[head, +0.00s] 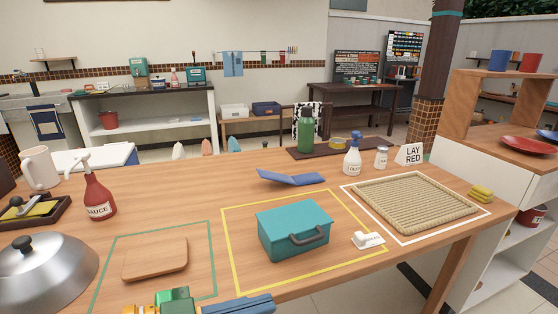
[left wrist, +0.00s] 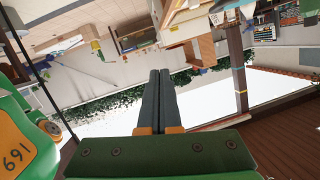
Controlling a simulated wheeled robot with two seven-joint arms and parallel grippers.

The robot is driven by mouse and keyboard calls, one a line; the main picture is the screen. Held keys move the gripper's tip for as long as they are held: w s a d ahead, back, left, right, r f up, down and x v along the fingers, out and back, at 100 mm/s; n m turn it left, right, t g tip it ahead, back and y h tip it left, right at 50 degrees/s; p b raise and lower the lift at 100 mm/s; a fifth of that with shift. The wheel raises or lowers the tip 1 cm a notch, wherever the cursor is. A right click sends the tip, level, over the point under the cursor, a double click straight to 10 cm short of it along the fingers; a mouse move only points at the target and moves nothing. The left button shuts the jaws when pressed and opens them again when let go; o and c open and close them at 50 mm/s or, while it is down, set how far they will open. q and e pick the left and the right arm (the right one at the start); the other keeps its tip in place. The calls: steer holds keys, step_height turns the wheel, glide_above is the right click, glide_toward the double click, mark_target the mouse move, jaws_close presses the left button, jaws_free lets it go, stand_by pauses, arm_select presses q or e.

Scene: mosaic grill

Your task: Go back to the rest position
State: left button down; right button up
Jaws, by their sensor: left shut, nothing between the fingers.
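My left gripper (head: 266,301) shows at the bottom edge of the head view, in front of the table's near side, with its dark fingers pointing right. In the left wrist view its two fingers (left wrist: 160,76) lie together, shut and empty. The fingers point away from the table towards open room. Most of my left arm is cut off by the lower edge of the head view. My right gripper is in neither view.
Close by on the wooden table are a teal box (head: 292,232) inside a yellow outline, a cutting board (head: 156,258) inside a green outline and a metal dome (head: 45,275). A woven mat (head: 415,204) lies at the right. Free floor shows right of the table.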

arm_select(q)
steer(key=s+a+f+n+y, duration=0.1)
steer(key=a+f+n+y, duration=0.25)
steer(key=f, duration=0.65)
steer(key=a+f+n+y, duration=0.2)
steer(key=f+n+y, duration=0.3)
steer(key=f, duration=0.5)
steer(key=s+a+f+n+g+y, duration=0.45)
steer(key=s+a+f, duration=0.35)
steer(key=s+f, duration=0.25)
step_height(320, 180, down, 15)
steer(key=s, duration=0.2)
steer(key=s+a+f+g, duration=0.2)
steer(key=s+f, duration=0.8)
steer(key=s, duration=0.2)
step_height(320, 180, up, 13)
steer(key=p, duration=1.3)
steer(key=shift+y, duration=0.3)
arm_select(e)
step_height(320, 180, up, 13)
